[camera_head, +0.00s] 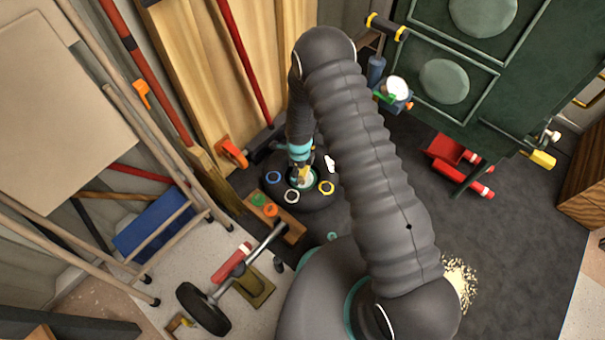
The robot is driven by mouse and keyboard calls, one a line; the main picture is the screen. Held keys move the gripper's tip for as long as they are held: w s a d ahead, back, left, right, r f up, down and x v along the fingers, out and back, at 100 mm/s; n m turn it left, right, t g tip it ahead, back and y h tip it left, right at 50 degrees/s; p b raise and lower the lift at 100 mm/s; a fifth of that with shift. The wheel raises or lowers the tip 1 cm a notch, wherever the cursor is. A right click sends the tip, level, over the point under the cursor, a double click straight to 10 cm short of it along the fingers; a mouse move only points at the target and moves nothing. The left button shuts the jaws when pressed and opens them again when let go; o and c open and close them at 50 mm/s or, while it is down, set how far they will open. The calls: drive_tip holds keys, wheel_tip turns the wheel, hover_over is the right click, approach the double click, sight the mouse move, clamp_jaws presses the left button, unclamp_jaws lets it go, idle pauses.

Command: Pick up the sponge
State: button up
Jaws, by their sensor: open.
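My arm reaches down from the middle of the view, and my gripper (303,177) is at its end, low over a round dark stand (314,201). The gripper is small and partly hidden by my own wrist; its jaws are open. I cannot clearly make out a sponge. A small yellowish piece shows right at the gripper, but I cannot tell whether it is the sponge or part of the gripper. Blue, white and yellow rings lie around the gripper on the stand, with a small white item beside them.
A wooden block (283,225) with green and orange rings is left of the stand. A barbell-like bar (250,260) lies in front. A wooden rack (165,225) and planks fill the left. A green cabinet (520,75) and red cart (455,160) stand right. Pale crumbs lie on dark floor.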

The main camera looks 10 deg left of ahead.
drive_tip(key=shift+f, duration=0.65)
drive_tip(key=c, duration=1)
drive_tip(key=shift+r, duration=0.15)
drive_tip(key=shift+w+r, duration=0.1)
drive_tip(key=shift+r, duration=0.5)
wheel_tip(320, 180, up, 3)
drive_tip(key=shift+f, duration=0.1)
drive_tip(key=d+r, duration=0.2)
drive_tip(key=d, duration=0.2)
drive_tip(key=s+d+r, duration=0.1)
drive_tip(key=d+r, duration=0.1)
drive_tip(key=d, duration=0.1)
drive_tip(key=d+r+p, duration=0.1)
drive_tip(key=d+r, duration=0.1)
drive_tip(key=d, duration=0.2)
drive_tip(key=shift+s+d+r, duration=0.3)
drive_tip(key=shift+r, duration=0.05)
